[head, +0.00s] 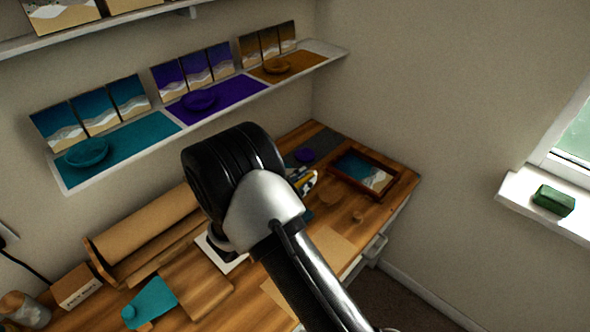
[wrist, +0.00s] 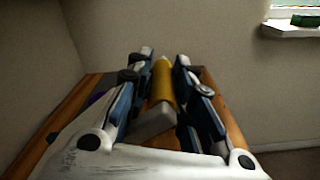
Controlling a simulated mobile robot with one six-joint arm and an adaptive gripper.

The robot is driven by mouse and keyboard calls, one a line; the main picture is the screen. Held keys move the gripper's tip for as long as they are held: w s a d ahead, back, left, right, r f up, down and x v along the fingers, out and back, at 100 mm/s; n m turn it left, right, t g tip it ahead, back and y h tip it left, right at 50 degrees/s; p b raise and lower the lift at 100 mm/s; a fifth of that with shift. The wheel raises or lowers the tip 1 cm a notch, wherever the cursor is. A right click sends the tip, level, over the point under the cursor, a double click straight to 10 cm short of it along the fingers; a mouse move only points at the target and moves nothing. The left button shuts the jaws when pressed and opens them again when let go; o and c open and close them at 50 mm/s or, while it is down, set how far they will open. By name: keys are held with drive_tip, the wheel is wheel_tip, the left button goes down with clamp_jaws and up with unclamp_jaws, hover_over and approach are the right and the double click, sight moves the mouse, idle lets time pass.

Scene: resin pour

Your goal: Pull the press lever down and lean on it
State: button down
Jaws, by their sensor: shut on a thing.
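My gripper (wrist: 165,62) is shut on a yellow handle (wrist: 163,82) with a pale grey block (wrist: 153,122) at its near end. The handle lies between the two blue-and-black fingers and looks like the press lever's grip. In the head view my arm covers most of the gripper; a bit of yellow (head: 309,184) and blue shows just right of the black wrist joint, above the wooden bench. The rest of the press is hidden or cannot be made out, so the lever's angle cannot be told.
A shelf (head: 75,180) with coloured mats and dishes runs along the wall. A green block (head: 553,200) sits on the windowsill.

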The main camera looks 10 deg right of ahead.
drive_tip(key=s+d+f+b, duration=0.1)
drive_tip(key=s+f+b, duration=0.1)
drive_tip(key=f, duration=0.4)
drive_tip(key=s+d+f+b, duration=0.2)
drive_tip(key=s+f+b, duration=0.1)
drive_tip(key=f, duration=0.3)
drive_tip(key=shift+d+f+b, duration=0.15)
drive_tip(key=shift+f+b, duration=0.15)
drive_tip(key=shift+b, duration=0.35)
drive_tip(key=shift+w+f, duration=0.1)
drive_tip(key=shift+w, duration=0.1)
drive_tip(key=c, duration=1.7)
unclamp_jaws()
drive_tip(key=shift+o, duration=1.1)
drive_tip(key=shift+d, duration=0.1)
